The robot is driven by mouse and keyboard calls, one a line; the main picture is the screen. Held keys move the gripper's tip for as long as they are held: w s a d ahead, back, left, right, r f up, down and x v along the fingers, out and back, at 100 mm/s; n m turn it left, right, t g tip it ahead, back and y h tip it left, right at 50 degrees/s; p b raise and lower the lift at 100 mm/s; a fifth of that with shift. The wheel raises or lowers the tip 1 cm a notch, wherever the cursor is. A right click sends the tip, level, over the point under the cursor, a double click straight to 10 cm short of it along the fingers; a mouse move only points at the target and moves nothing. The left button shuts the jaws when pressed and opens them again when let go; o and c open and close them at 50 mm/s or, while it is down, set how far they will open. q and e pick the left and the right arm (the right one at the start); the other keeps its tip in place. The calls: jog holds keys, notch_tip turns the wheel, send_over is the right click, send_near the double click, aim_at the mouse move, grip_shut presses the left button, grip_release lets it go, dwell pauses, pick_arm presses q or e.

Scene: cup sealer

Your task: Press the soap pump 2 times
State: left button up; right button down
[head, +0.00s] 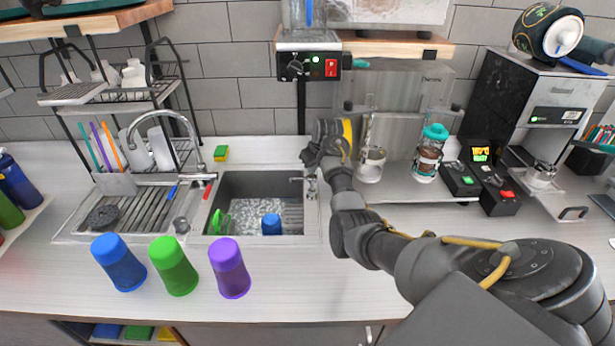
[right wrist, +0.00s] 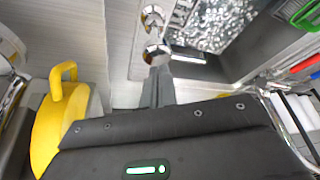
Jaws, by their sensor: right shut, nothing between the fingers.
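The silver soap pump (head: 309,179) stands at the right rim of the sink, partly hidden by my right gripper (head: 312,160). In the right wrist view, the shiny pump (right wrist: 156,54) appears directly beyond the tips of my right gripper (right wrist: 158,74). The fingers are together and empty. They point at the pump's rounded top and overlap it in the picture; I cannot tell whether they touch it. My left gripper is in neither view.
The sink (head: 245,182) holds a blue cup (head: 271,224) and a green item. Blue (head: 119,262), green (head: 173,266) and purple (head: 230,268) cups stand in front. A faucet (head: 188,125) rises at left. A sealing machine (head: 308,66) and jars (head: 371,165) stand near my right arm.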

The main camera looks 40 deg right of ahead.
aim_at(312, 177)
dwell(0.6)
jog(key=shift+f+b, duration=0.55)
jog(key=shift+f, duration=1.05)
jog(key=shift+a, duration=0.1)
jog(key=shift+r+p, duration=0.55)
jog(key=shift+r, duration=1.1)
jog(key=shift+r, duration=2.9)
